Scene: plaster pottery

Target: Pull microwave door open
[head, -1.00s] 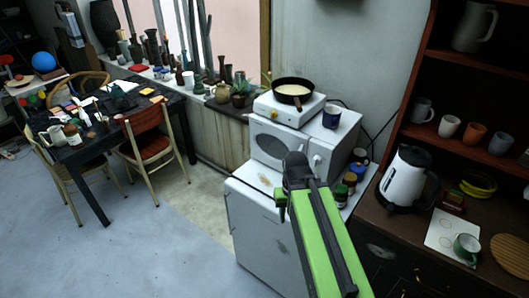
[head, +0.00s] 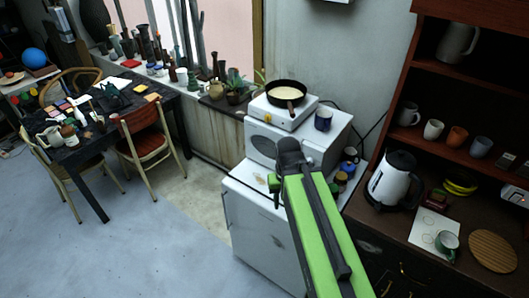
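The white microwave (head: 262,143) sits on a white cabinet in the middle of the head view. Its front faces lower left, and the door looks closed. My green and black arm reaches up from the bottom and covers the microwave's lower right front. The door's handle side is hidden behind the arm. My gripper (head: 290,158) is at the arm's far end, overlapping the microwave front in the picture. I cannot tell whether it touches the door. Its fingers cannot be made out, so open or shut is unclear.
A white hotplate (head: 283,117) with a black pan (head: 287,94) and a blue mug (head: 323,118) stand on the microwave. Jars (head: 341,181) crowd its right side. A shelf unit with a kettle (head: 394,179) is at right. Floor (head: 170,235) at left is clear.

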